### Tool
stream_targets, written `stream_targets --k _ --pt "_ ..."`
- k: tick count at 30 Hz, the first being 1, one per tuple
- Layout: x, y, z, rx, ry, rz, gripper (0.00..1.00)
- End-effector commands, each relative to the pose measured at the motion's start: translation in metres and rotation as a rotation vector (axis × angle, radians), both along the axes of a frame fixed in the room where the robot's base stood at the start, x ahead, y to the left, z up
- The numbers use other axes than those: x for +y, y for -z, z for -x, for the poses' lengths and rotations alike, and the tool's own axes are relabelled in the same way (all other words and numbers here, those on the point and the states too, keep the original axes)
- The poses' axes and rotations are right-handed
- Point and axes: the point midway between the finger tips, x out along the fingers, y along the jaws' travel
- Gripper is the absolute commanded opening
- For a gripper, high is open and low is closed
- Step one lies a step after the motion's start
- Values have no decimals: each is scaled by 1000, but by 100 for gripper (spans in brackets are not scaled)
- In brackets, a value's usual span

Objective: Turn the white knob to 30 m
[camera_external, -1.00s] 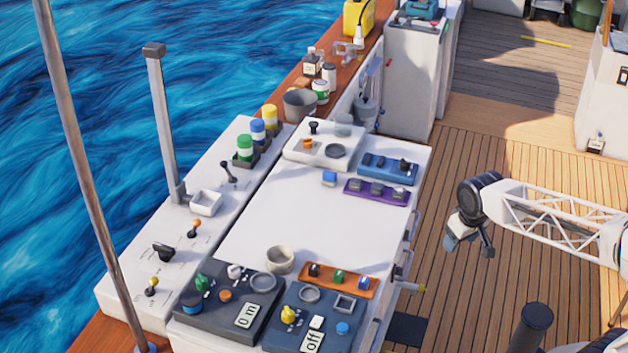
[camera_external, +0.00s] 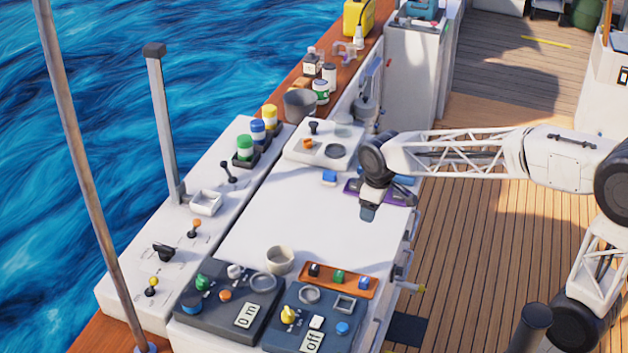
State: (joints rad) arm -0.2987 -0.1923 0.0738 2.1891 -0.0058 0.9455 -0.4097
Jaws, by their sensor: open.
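The white knob (camera_external: 235,271) stands on the dark panel (camera_external: 212,322) at the near end of the white worktop. A label on that panel, the display (camera_external: 246,315), reads "0 m". On the same panel are a green knob (camera_external: 203,282), a blue knob (camera_external: 192,300), an orange button (camera_external: 225,295) and a grey ring (camera_external: 263,282). My gripper (camera_external: 368,212) hangs over the right part of the worktop, above and well to the right of the white knob. It is open, and nothing shows in it. It partly hides the purple strip behind it.
A second dark panel (camera_external: 290,335) with a yellow knob (camera_external: 288,314) and an "off" label sits beside the first. An orange switch strip (camera_external: 338,281) and a beige cup (camera_external: 280,260) stand behind the panels. The middle of the worktop (camera_external: 290,215) is clear.

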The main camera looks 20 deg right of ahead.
Motion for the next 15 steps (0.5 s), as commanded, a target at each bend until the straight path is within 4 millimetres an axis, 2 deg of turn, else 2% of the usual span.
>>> stream_targets --k 6,15 --pt "50 11 -36 19 -143 16 62" --pt "123 32 -79 43 -337 36 62"
